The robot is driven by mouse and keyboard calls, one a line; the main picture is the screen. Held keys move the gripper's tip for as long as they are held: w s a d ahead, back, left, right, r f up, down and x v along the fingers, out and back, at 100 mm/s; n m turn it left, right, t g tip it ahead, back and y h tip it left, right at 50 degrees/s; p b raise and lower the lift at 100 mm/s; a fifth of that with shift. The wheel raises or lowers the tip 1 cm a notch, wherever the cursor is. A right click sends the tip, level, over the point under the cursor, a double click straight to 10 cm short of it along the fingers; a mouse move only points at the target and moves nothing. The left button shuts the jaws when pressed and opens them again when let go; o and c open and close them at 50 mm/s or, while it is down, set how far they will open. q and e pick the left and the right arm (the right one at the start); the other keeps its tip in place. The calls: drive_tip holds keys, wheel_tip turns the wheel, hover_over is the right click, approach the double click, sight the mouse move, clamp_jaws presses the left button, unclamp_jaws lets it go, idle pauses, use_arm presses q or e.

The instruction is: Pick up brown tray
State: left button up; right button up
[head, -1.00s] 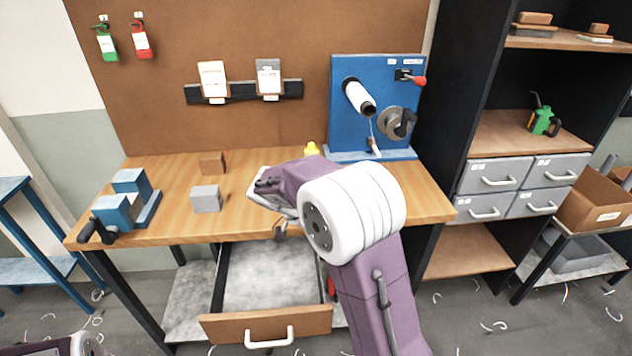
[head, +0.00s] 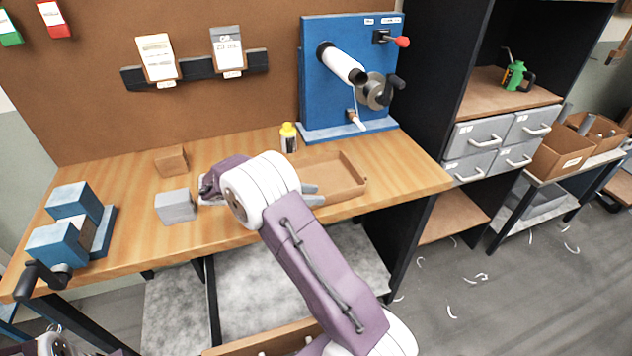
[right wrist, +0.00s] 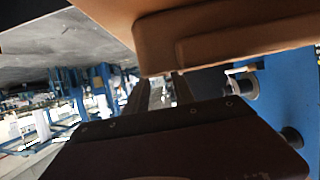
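The brown tray (head: 345,172) is a shallow open box lying on the right half of the wooden bench, in front of the blue winding machine. Its left part is hidden behind my right wrist. My right gripper (head: 312,194) is at the tray's front left side, with grey fingertips close to the rim. In the right wrist view a large brown surface (right wrist: 225,28), seemingly the tray, fills the top, with the fingers (right wrist: 163,92) close to its edge. I cannot tell whether they touch it or are closed. My left gripper is out of view; only part of that arm shows at bottom left.
A yellow-capped bottle (head: 289,138) stands behind the tray. The blue machine (head: 345,75) is behind it. A grey block (head: 176,206), a brown block (head: 171,160) and a blue vise (head: 70,230) are to the left.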

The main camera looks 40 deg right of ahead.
sight(327, 195)
drive_tip(key=shift+s+d, duration=0.15)
drive_tip(key=x, duration=0.5)
drive_tip(key=shift+s+d+r+p, duration=0.1)
drive_tip(key=shift+p, duration=0.25)
clamp_jaws()
idle(0.9)
